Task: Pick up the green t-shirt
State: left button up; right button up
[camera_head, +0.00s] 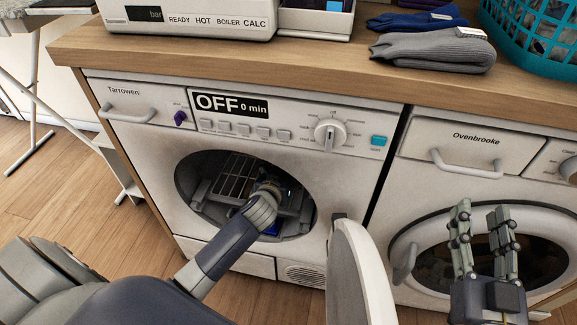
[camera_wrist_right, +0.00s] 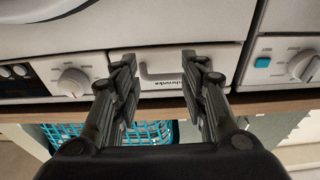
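I cannot make out a green t-shirt in either view. My left arm reaches through the open round door of the left washing machine (camera_head: 240,115). My left gripper is at or inside the drum opening, and its fingers are hidden behind my wrist and in shadow. A small blue patch (camera_head: 272,228) shows low in the drum; I cannot tell what it is. My right gripper (camera_head: 482,212) is open and empty in front of the right washing machine (camera_head: 470,150). It also shows open in the right wrist view (camera_wrist_right: 160,72).
The open white door (camera_head: 357,275) stands out right of the drum, between my arms. Folded grey (camera_head: 435,50) and blue (camera_head: 415,20) cloths and a teal basket (camera_head: 530,35) are on the wooden counter (camera_head: 330,60).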

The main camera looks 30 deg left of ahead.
pick_arm(q)
jog(key=c, duration=0.8)
jog(key=shift+c, duration=0.2)
